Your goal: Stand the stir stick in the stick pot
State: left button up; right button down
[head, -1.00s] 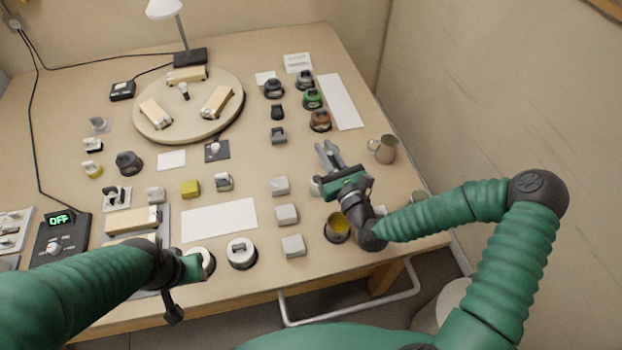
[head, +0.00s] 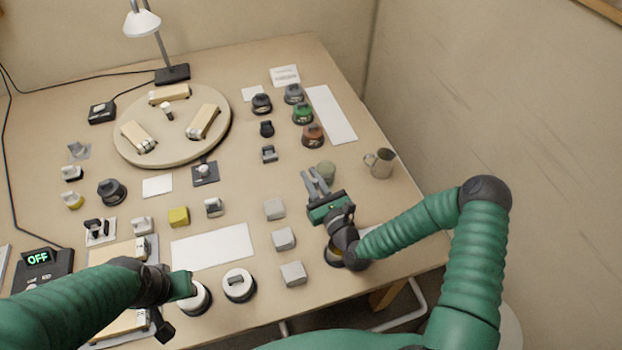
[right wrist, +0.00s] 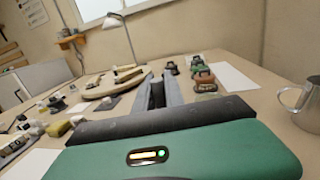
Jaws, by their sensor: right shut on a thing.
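My right gripper (head: 316,182) is over the right part of the table, fingers pointing toward the back. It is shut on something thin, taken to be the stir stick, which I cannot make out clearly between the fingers. In the right wrist view the fingers (right wrist: 160,92) lie close together. A small olive-grey cup (head: 327,171), possibly the stick pot, stands just beside the fingertips to the right. I cannot tell whether they touch. My left gripper (head: 180,290) is low at the front left; its jaws are not clear.
A metal mug (head: 379,163) stands to the right and also shows in the right wrist view (right wrist: 306,103). Dark, green and brown-topped knobs (head: 303,113) stand behind. Grey blocks (head: 284,239) lie left of my right arm. A round board (head: 172,125) is farther left.

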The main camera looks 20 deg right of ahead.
jog(key=shift+s, duration=0.15)
jog(key=c, duration=1.4)
grip_release()
jog(key=shift+f, duration=0.1)
jog(key=v, duration=1.2)
jog(key=shift+b, duration=0.45)
